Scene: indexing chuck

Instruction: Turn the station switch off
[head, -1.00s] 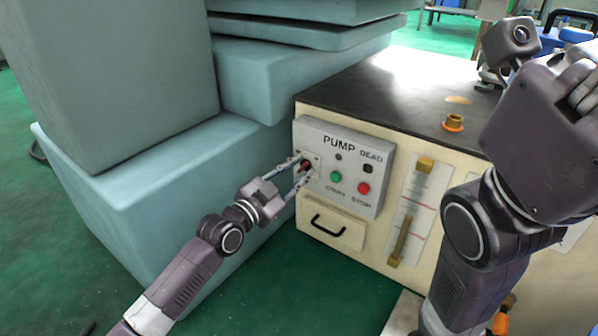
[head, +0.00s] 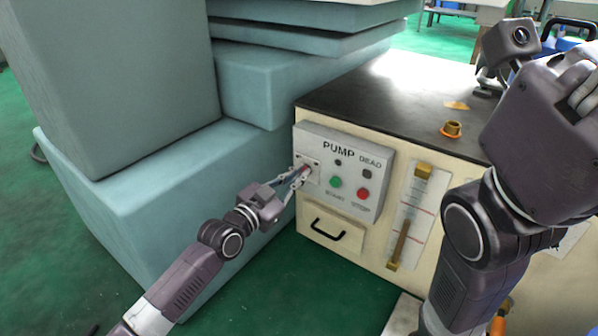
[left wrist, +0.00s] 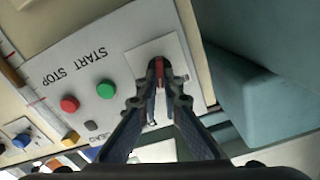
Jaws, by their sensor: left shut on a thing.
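The grey control panel (head: 345,150), marked PUMP, is on the front of a cream cabinet. The station switch, a red handle (left wrist: 159,70), is at the panel's left on a small pale plate (left wrist: 152,55). My left gripper (head: 303,172) is shut on the red handle; the fingertips (left wrist: 166,84) hide part of it. The handle's exact angle is hard to tell. A green button (head: 335,182) and a red button (head: 363,188) sit to the right of it. My right arm is at the right of the head view; its fingertips are cut off by the frame edge.
Large teal blocks (head: 140,190) stand close to the left of the cabinet. The dark cabinet top (head: 385,95) carries a brass fitting (head: 452,129). A drawer with a black handle (head: 328,230) is below the panel. Green floor lies in front.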

